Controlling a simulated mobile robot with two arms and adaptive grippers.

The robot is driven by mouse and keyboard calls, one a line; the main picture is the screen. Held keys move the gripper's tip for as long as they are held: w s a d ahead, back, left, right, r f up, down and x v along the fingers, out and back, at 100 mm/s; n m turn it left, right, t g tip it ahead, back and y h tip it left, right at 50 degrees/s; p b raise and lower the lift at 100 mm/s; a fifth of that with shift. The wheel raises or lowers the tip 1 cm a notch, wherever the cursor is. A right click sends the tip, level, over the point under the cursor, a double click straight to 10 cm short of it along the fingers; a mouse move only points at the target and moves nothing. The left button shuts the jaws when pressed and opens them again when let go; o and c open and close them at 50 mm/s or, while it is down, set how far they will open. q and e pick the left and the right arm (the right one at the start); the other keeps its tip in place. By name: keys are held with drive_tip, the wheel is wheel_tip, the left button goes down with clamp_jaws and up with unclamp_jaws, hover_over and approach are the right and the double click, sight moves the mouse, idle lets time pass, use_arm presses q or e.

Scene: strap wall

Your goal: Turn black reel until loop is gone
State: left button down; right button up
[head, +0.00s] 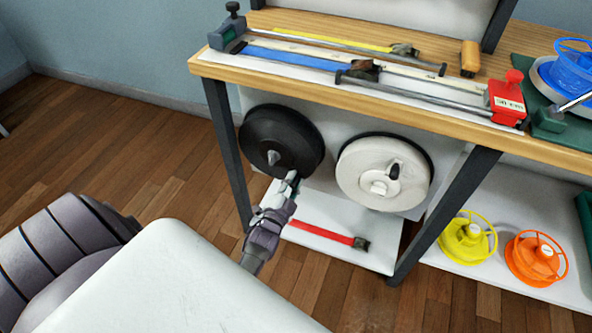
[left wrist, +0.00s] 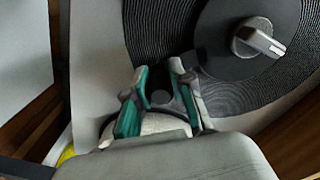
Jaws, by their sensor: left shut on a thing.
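The black reel (head: 265,128) hangs upright below the bench top at the left, with a pale hub knob (head: 273,157) at its middle. In the left wrist view the black reel (left wrist: 160,30) shows wound, ridged strap and a grey hub knob (left wrist: 258,38). My left gripper (head: 292,178) is at the reel's lower right edge. In the left wrist view its teal-lined fingers (left wrist: 160,95) are shut on a small dark knob (left wrist: 160,97) off the reel's centre. I cannot make out a loose loop. My right gripper is out of view.
A white reel (head: 362,165) hangs close to the right. A red strap (head: 322,233) lies on the low shelf below. Yellow (head: 467,243) and orange (head: 535,258) spools stand further right. The wooden bench top (head: 285,82) overhangs the reels; a dark leg (head: 228,155) stands left.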

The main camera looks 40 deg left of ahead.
use_arm(q)
drive_tip(key=shift+a+f, duration=0.1)
drive_tip(key=shift+f, duration=0.1)
idle(0.4)
drive_tip(key=c, duration=1)
unclamp_jaws()
drive_tip(key=shift+s, duration=0.1)
drive_tip(key=v, duration=1.2)
